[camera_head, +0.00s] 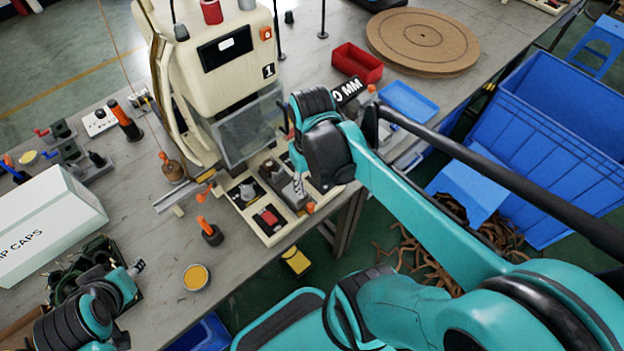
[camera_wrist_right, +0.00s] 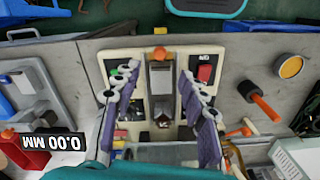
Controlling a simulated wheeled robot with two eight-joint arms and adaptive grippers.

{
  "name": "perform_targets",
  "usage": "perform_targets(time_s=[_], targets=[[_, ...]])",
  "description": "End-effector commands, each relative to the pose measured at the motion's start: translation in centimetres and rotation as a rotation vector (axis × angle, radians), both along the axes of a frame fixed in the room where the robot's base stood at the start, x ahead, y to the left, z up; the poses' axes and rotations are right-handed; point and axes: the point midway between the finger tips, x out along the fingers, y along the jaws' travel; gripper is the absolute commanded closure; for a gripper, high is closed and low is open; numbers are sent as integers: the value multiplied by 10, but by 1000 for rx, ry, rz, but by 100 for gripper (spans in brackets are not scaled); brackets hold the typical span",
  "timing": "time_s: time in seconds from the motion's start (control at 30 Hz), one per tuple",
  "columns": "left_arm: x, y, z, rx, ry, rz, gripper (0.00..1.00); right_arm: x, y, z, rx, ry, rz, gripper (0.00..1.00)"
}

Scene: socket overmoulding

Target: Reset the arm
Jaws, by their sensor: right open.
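My right gripper (camera_head: 298,186) hangs over the cream control base of the moulding machine (camera_head: 222,75), in front of its clear guard. In the right wrist view the two fingers of this gripper (camera_wrist_right: 160,112) are spread apart with nothing held between them. The cream base (camera_wrist_right: 160,57) lies below them, with a grey metal fixture (camera_wrist_right: 161,78) at its middle between the fingers. A red switch (camera_wrist_right: 205,73) and a green button sit on either side. My left gripper (camera_head: 136,267) shows only in part at the lower left, near a dark bin; its fingers are unclear.
A white caps box (camera_head: 45,222), a yellow-topped tin (camera_head: 196,277) and orange-handled tools (camera_head: 208,231) stand on the grey bench. A red tray (camera_head: 357,63), a blue tray (camera_head: 408,101) and a round brown board (camera_head: 423,40) lie farther back. Blue crates (camera_head: 550,130) stand right of the bench.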

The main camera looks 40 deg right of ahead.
Motion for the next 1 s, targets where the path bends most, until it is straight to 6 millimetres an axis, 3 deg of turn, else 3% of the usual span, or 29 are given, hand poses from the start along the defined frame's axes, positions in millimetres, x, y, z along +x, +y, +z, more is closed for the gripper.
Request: perform_targets(time_s=[0.2,0.77,1.0], targets=[[0,0,0,0,0,0,58,-1,0,11,0,0,0,58],[0,0,0,0,0,0,58,0,1,11,-2,-8,3,58],[0,0,0,0,0,0,58,14,29,13,-45,-220,73,58]])
